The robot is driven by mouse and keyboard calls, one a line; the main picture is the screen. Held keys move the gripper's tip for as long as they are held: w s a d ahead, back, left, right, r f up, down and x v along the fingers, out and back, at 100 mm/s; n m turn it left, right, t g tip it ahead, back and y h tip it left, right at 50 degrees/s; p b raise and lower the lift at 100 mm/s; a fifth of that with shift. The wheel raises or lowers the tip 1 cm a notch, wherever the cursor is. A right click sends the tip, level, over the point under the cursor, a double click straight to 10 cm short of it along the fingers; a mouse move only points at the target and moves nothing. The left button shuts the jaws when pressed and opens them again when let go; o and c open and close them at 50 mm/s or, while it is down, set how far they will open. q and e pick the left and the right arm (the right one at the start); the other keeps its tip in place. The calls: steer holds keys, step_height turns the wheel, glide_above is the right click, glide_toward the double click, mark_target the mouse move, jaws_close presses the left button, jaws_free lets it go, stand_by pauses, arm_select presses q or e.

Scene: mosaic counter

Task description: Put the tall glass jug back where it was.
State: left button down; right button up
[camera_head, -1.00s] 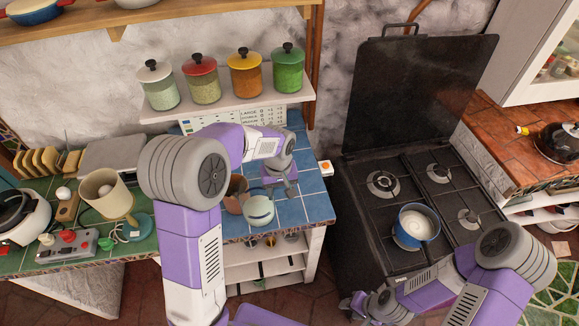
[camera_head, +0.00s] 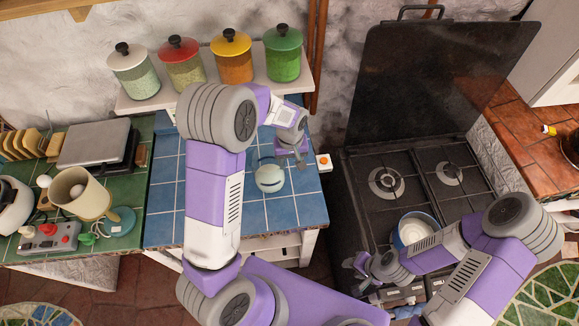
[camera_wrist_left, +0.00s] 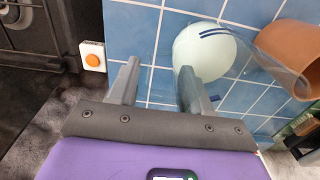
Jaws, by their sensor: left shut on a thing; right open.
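The tall glass jug (camera_head: 270,178) shows as a pale mint rounded shape with dark stripes over the blue-tiled counter. In the left wrist view the jug (camera_wrist_left: 203,52) lies by the right finger, with faint clear edges reaching right. My left gripper (camera_head: 302,162) is shut on the jug at its right side; the hold itself is hard to see through clear glass. The fingers show in the left wrist view (camera_wrist_left: 158,78). I cannot tell whether the jug touches the tiles. My right gripper (camera_head: 358,264) is open and empty near the stove's front.
A terracotta pot (camera_wrist_left: 292,50) stands close to the jug; my arm hides it in the head view. A switch box (camera_head: 324,162) is at the counter's right edge. A blue pot (camera_head: 410,232) sits on the stove. Blue tiles (camera_head: 300,210) are clear in front.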

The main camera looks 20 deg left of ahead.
mark_target(291, 173)
arm_select(q)
step_height(291, 173, down, 3)
steer(key=shift+w+f, duration=0.1)
steer(key=shift+f, duration=0.25)
steer(key=shift+f, duration=0.15)
steer(key=shift+c, duration=2.4)
jaws_free()
